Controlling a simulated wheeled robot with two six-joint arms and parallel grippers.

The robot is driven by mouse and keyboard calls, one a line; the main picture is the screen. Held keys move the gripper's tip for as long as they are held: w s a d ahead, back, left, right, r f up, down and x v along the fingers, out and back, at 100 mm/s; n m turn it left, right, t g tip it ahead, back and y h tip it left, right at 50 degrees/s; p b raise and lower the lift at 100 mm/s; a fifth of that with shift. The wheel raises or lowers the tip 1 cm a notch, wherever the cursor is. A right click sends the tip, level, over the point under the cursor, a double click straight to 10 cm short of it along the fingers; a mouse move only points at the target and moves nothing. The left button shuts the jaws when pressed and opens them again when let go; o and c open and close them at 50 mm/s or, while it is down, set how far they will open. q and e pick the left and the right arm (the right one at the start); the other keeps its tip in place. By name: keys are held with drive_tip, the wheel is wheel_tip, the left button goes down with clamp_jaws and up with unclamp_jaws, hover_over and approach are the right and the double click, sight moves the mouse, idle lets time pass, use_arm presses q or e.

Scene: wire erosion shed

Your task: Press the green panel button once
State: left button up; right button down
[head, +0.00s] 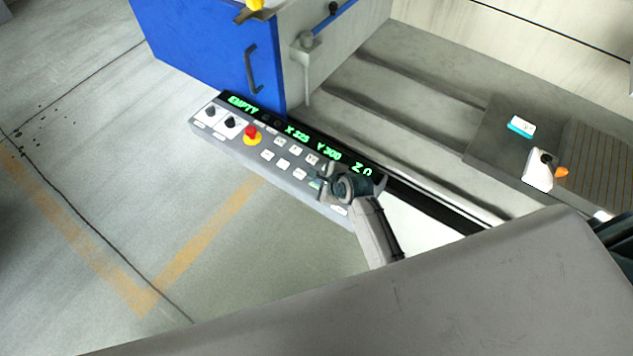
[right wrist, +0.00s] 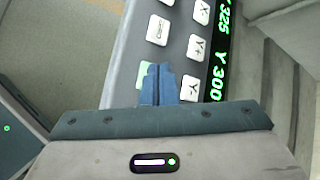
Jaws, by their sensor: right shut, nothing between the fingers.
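The control panel (head: 262,172) is a long grey box with white keys and a black display strip with green text. The green button (right wrist: 144,73) shows in the right wrist view, partly hidden by my fingers. In the head view only a small green patch (head: 315,184) shows beside the gripper. My right gripper (head: 321,186) is over the panel's right part; in the right wrist view its blue fingers (right wrist: 158,70) are shut and empty, with tips at the green button's right edge. I cannot tell whether they touch it. My left gripper is not in view.
A blue door (head: 205,50) stands behind. On the right are a teal-and-white block (head: 521,126) and a white item with an orange tip (head: 541,170). Floor before the panel is clear.

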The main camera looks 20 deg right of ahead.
drive_tip(key=shift+f, duration=0.5)
idle(0.6)
drive_tip(key=shift+r, duration=0.1)
drive_tip(key=shift+r+p, duration=0.6)
drive_tip(key=shift+r, duration=0.2)
drive_tip(key=shift+r, duration=2.45)
